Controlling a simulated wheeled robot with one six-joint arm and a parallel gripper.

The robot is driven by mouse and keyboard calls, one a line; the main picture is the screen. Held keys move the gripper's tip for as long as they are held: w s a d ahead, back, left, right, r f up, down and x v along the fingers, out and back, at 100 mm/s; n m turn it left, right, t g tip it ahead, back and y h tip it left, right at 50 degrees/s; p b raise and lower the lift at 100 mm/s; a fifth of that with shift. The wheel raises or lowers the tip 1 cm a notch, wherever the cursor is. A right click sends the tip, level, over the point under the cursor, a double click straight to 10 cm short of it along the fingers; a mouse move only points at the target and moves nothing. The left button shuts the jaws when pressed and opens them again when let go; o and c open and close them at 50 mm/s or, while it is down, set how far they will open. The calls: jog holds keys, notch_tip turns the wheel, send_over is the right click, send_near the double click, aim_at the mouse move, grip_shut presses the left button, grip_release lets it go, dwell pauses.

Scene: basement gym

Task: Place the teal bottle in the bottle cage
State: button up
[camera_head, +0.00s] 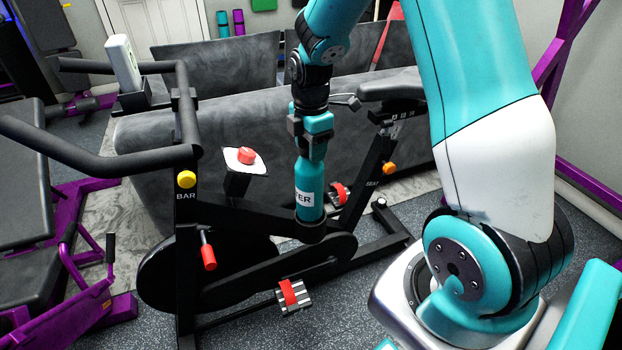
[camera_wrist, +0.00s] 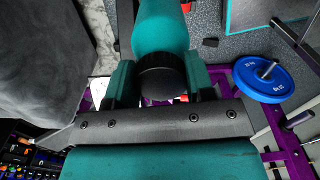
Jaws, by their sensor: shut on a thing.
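The teal bottle (camera_head: 309,180) with a white label stands upright in the head view, its lower end at a black ring-like holder on the bike frame, the bottle cage (camera_head: 309,232). The bottle's base looks to be inside or right at the cage; how deep it sits is hidden. My gripper (camera_head: 312,138) is shut on the bottle's upper part from above. In the wrist view the bottle (camera_wrist: 160,30) with its black cap (camera_wrist: 161,74) lies between the two teal fingers of my gripper (camera_wrist: 160,85).
The exercise bike has a handlebar (camera_head: 100,160) at left, a seat (camera_head: 390,84) right of my gripper, and pedals (camera_head: 292,294) below. A grey sofa (camera_head: 240,110) stands behind. Purple gym equipment (camera_head: 75,310) is at left. A blue weight plate (camera_wrist: 262,84) shows in the wrist view.

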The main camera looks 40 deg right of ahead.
aim_at(311, 174)
notch_tip(311, 174, down, 8)
jog(key=shift+r+b, duration=0.1)
jog(key=shift+b, duration=0.4)
jog(key=o, duration=1.2)
notch_tip(311, 174, up, 12)
jog(key=shift+f+p, duration=0.15)
jog(key=shift+p, duration=0.8)
jog(key=s+a+r+m+y, duration=0.1)
jog(key=s+a+r+m, duration=0.3)
jog(key=a, duration=0.4)
jog(key=s+a+r+m+y, duration=0.1)
jog(key=s+a+r, duration=0.4)
jog(key=s+a, duration=0.15)
jog(key=s+a+r+m, duration=0.1)
jog(key=s+a, duration=0.1)
jog(key=s, duration=0.2)
jog(key=s+a+m+y, duration=0.1)
jog(key=s+a+m, duration=0.1)
jog(key=s+a, duration=0.1)
jog(key=s+a+r+m+y, duration=0.1)
jog(key=s+a, duration=0.2)
jog(key=s, duration=0.2)
jog(key=shift+r+m, duration=0.3)
